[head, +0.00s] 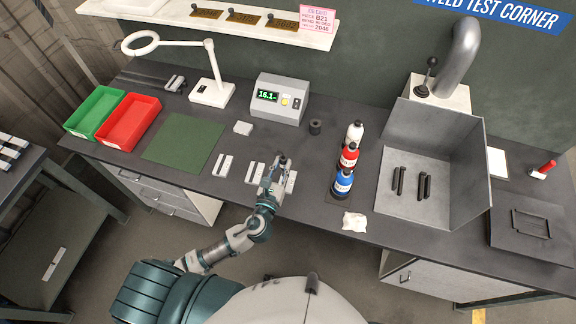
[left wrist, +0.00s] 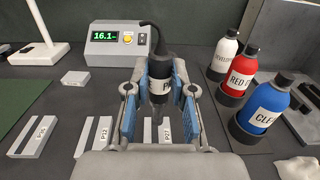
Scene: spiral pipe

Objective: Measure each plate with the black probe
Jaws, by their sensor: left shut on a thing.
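My left gripper (head: 277,172) is over the middle of the bench, shut on the black probe (left wrist: 160,72). The probe stands upright between the blue-padded fingers, with a white label band and a cable from its top. Grey plates with labels lie on the bench: one on the left (head: 222,165), a middle one (head: 256,173) and a right one (head: 290,182), partly hidden by the gripper. In the left wrist view, labels read like P16 (left wrist: 38,133), P12 (left wrist: 101,135) and P27 (left wrist: 165,131). The gauge box (head: 278,100) displays about 16.1. My right gripper is not in view.
A small grey block (head: 243,127) lies before the gauge. White, red and blue bottles (head: 343,183) stand right of the gripper. A green mat (head: 183,139), red bin (head: 128,121) and green bin (head: 95,112) are left. A metal hood (head: 440,170) stands right.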

